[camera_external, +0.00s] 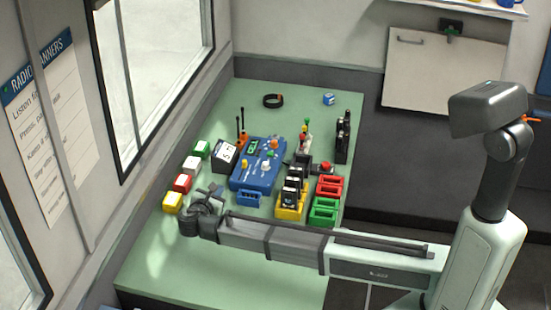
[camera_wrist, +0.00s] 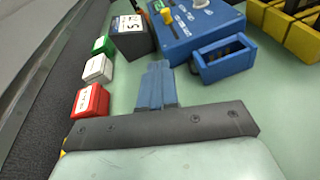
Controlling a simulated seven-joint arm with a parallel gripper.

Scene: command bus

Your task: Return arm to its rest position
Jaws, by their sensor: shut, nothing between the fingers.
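My arm stretches left from its base across the front of the green table (camera_external: 180,262). My gripper (camera_external: 216,189) is at the arm's left end, low beside the yellow block and in front of the blue control box (camera_external: 258,165). In the wrist view my gripper (camera_wrist: 156,68) shows as two grey-blue fingers pressed together with nothing between them. Its tips lie just in front of the blue box (camera_wrist: 190,30), left of the box's open blue socket (camera_wrist: 225,62). Whether the tips touch anything, I cannot tell.
Green, white, red and yellow (camera_external: 172,202) blocks line the left side. A black numbered box (camera_external: 224,154) stands by the blue box. A black ring (camera_external: 273,101) lies at the back, where the table is mostly clear.

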